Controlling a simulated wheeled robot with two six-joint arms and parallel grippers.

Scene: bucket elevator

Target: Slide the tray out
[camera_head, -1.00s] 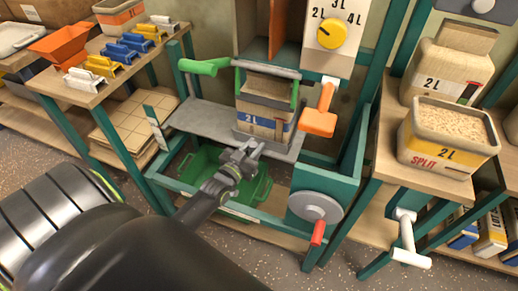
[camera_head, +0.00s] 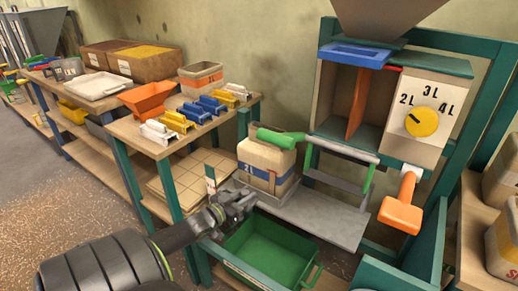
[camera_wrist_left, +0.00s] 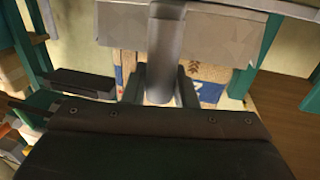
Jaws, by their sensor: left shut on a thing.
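The grey tray (camera_head: 236,187) carries a beige bag with a blue "2L" band (camera_head: 266,166), which stands upright near the green-gripped lever (camera_head: 280,138). My left gripper (camera_head: 235,204) is at the tray's front, just below and left of the bag. In the left wrist view, its fingers (camera_wrist_left: 162,90) are shut on a grey bar of the tray (camera_wrist_left: 165,45), below the grey plate; the bag (camera_wrist_left: 122,72) shows in part behind it. My right gripper is not in view.
A fixed grey shelf (camera_head: 325,215) is bare right of the bag. A green bin (camera_head: 268,248) sits below. An orange handle (camera_head: 402,205) hangs at right. A side table (camera_head: 125,127) with coloured clips stands close at left.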

